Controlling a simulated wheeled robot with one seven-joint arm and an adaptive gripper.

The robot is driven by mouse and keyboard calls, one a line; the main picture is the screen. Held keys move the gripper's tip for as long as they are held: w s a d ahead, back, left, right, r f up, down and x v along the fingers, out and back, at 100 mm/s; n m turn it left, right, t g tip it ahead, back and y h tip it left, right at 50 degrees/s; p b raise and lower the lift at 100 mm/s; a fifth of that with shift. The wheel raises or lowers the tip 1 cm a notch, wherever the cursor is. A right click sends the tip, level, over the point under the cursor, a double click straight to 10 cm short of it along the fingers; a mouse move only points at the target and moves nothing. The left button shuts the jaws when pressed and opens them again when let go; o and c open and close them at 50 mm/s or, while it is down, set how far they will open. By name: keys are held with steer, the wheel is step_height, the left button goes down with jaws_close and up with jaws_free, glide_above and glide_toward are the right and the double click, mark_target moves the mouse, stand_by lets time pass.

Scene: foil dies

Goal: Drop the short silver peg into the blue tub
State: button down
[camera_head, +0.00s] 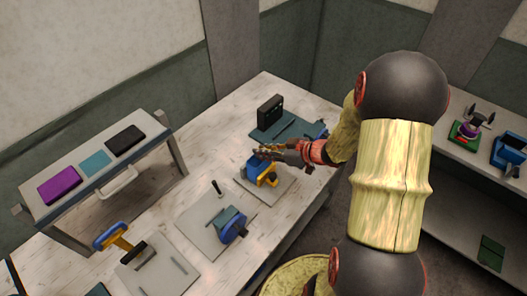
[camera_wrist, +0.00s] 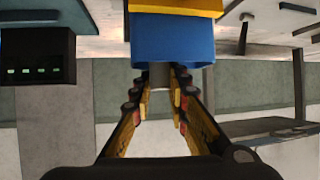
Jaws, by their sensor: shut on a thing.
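My gripper (camera_head: 266,152) reaches in from the right, just above a blue body with a yellow part (camera_head: 253,166) on a grey plate. In the wrist view, the fingers (camera_wrist: 160,88) are shut on a small grey piece (camera_wrist: 159,72), probably the short silver peg; only a little of it shows. The blue body (camera_wrist: 172,40) is right beyond the fingertips; I cannot tell whether the piece touches it. I cannot tell whether this body is the blue tub. Another blue, box-like thing (camera_head: 508,152) stands on the right-hand table.
A black box (camera_head: 269,111) stands on a dark green plate behind my gripper. A blue round device (camera_head: 233,225) and a yellow-and-blue device (camera_head: 113,238) sit nearer. A raised shelf (camera_head: 75,165) holds purple, teal and black pads. Bare tabletop (camera_head: 195,180) lies between.

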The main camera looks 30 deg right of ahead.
steer(key=c, duration=1.7)
jaws_free()
steer(key=shift+o, duration=0.2)
steer(key=v, duration=1.2)
